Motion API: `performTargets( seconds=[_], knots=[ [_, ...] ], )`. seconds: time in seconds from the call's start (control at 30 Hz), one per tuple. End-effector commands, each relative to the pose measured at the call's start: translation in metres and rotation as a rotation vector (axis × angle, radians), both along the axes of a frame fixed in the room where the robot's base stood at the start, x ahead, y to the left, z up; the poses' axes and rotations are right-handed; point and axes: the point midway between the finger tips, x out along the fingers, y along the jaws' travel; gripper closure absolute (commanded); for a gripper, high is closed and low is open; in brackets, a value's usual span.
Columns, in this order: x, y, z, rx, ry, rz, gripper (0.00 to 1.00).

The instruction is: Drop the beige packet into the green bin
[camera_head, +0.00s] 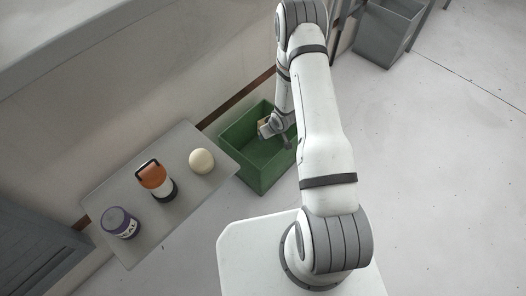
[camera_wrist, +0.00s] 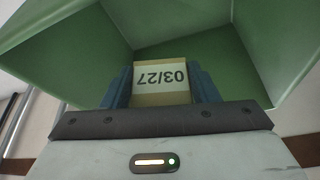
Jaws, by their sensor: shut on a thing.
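The green bin (camera_head: 258,178) stands on the floor at the right end of the grey table. My gripper (camera_head: 272,127) is over the bin's opening, in its far part, partly hidden by my arm. In the wrist view my gripper (camera_wrist: 162,88) is shut on the beige packet (camera_wrist: 162,97), which has a white label reading 03/27. The packet also shows as a small beige patch at the gripper in the head view (camera_head: 263,127). In the wrist view the green bin's walls (camera_wrist: 85,55) surround the packet. I cannot tell how far it is above the bin floor.
The grey table (camera_head: 110,195) holds a purple-lidded jar (camera_head: 120,223), an orange and white lantern-like object (camera_head: 155,180) and a cream ball (camera_head: 201,161). A grey bin (camera_head: 388,30) stands at the back right. The floor at right is clear.

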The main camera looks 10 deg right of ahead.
Motion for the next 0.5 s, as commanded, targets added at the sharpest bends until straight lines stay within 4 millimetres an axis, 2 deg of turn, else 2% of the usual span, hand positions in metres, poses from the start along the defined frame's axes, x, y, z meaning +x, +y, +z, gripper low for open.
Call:
performTargets(
  seconds=[0.2,0.23,0.5],
  knots=[
    [0.0002,0.0004,0.0002,0.0,0.0,0.001,0.69],
    [0.0002,0.0005,0.0002,0.0,0.0,0.001,0.44],
    [0.0001,0.0009,0.0001,0.0,0.0,0.002,0.22]
  ],
)
